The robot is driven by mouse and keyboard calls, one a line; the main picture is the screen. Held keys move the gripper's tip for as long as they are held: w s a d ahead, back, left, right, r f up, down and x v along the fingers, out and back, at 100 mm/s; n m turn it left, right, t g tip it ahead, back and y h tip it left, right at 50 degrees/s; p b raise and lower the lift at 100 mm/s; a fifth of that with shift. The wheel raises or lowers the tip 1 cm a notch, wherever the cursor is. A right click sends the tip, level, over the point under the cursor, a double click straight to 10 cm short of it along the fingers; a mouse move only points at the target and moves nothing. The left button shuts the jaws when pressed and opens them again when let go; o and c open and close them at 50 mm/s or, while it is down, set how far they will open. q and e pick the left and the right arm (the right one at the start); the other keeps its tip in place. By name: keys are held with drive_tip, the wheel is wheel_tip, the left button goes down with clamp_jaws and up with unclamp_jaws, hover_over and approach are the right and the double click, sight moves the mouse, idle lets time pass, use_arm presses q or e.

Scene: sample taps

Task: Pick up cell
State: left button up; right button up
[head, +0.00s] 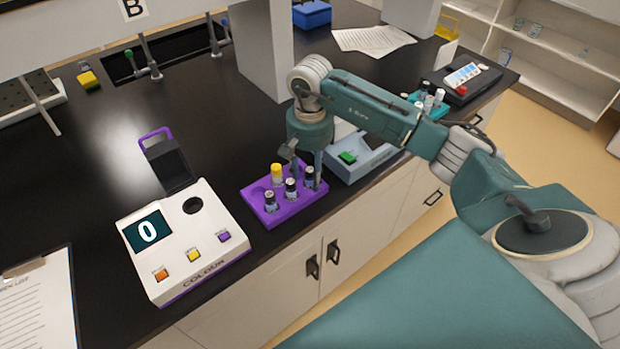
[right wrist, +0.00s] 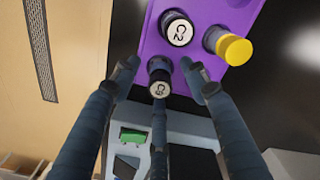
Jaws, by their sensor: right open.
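The purple rack (head: 258,214) holds a yellow-capped vial (head: 277,174) and several dark cells with pale labelled tops, including a left one (head: 269,201), a middle one (head: 291,189) and a right one (head: 310,178). In the right wrist view, one top reads C2 (right wrist: 179,33); another seems to read C3 (right wrist: 159,89). My right gripper (head: 304,164) is open, above the rack's right end. In its wrist view, the fingers (right wrist: 159,66) stand around the C3 cell, with dark gaps at its sides; contact is not evident. My left gripper is not seen.
The white COLOUR meter (head: 205,250), showing 0 with its lid (head: 166,163) raised, stands left of the rack. A blue-grey device (head: 372,158) stands close on the right. The bench's front edge is near. Sink taps (head: 150,60) are behind. Bare bench (head: 215,120) lies between.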

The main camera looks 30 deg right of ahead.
drive_tip(key=c, duration=1)
